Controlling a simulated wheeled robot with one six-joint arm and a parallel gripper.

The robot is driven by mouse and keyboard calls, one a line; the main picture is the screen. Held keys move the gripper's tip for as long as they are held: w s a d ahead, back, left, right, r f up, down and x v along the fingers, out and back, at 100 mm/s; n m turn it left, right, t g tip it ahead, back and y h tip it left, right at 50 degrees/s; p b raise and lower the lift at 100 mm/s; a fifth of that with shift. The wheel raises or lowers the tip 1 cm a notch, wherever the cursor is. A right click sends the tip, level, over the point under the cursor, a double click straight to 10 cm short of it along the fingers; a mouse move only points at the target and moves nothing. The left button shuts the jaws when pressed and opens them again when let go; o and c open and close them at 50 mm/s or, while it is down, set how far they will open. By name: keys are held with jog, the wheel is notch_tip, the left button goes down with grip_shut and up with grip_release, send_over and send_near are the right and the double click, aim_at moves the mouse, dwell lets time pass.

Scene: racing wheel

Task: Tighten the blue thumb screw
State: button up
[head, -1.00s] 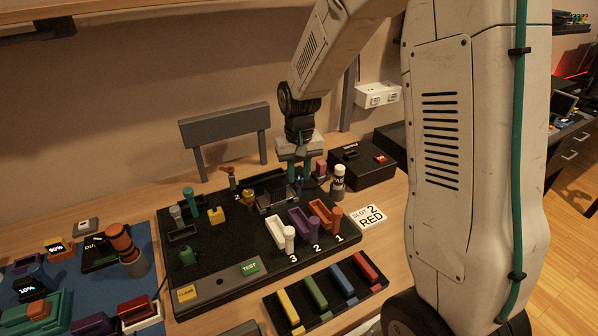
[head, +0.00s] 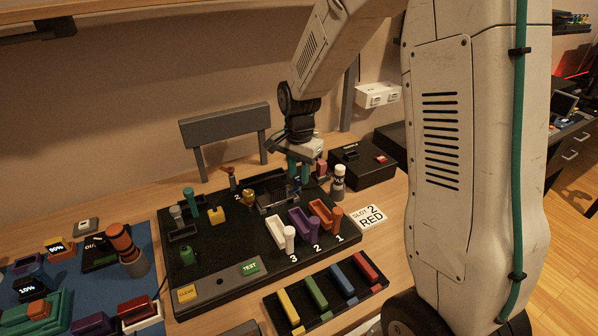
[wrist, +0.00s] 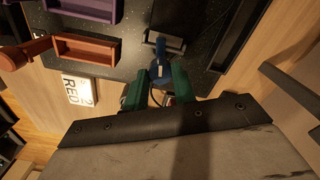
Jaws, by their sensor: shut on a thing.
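The blue thumb screw (wrist: 161,64) shows in the wrist view, between the two green fingers of my gripper (wrist: 162,76). My gripper is shut on it. In the head view my gripper (head: 299,170) points down at the back right part of the black board (head: 215,262), and its fingers hide most of the screw. A grey block (wrist: 165,42) lies right by the screw in the wrist view. How deep the screw sits cannot be told.
White, purple and orange trays (head: 319,214) with posts stand in front of my gripper. A dark pepper-pot-like cylinder (head: 338,183) and a black box (head: 362,166) stand to its right. A "SLOT 2 RED" card (head: 367,216) lies beside the board.

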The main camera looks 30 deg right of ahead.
aim_at(299, 176)
jog(key=shift+m, duration=0.9)
jog(key=o, duration=1)
notch_tip(299, 176, up, 8)
jog(key=shift+f, duration=0.1)
